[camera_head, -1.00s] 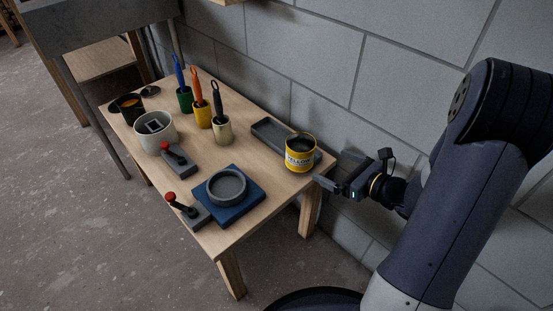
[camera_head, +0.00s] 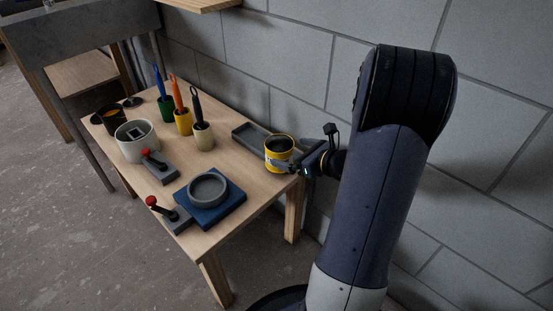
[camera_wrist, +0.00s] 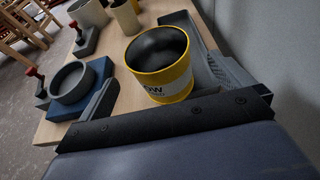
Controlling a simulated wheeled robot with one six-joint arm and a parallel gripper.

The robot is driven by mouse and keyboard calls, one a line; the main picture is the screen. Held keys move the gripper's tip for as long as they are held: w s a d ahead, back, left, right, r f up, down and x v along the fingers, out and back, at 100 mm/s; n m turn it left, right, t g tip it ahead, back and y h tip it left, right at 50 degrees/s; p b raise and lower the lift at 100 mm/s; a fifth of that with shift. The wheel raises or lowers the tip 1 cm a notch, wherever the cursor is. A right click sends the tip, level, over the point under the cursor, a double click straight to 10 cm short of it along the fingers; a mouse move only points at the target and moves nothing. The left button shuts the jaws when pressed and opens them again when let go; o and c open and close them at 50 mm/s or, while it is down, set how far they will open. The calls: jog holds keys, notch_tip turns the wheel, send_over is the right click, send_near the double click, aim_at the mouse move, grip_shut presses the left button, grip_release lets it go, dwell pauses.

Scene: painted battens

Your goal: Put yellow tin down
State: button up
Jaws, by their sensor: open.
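The yellow tin (camera_head: 279,158) stands upright near the right end of the wooden table, by the grey tray. Its open dark top and part of its label show in the wrist view (camera_wrist: 165,85). I cannot tell whether its base is on the tray or on the table beside it. My gripper (camera_head: 288,166) is open and low at the tin. In the wrist view one dark finger lies left of the tin and the other right of it, so the tin is between them. Contact with the fingers is not clear.
The long grey tray (camera_head: 250,138) runs along the wall side. A blue base (camera_head: 229,212) with a grey ring (camera_head: 207,188) is left of the tin. Red-knobbed blocks, handled pots and a pale pot (camera_head: 136,151) stand farther left. The block wall is close behind.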

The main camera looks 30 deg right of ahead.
aim_at(270, 146)
jog(key=shift+b+x, duration=1.2)
jog(key=shift+x, duration=1.85)
jog(key=shift+r, duration=0.1)
jog(key=shift+c, duration=0.3)
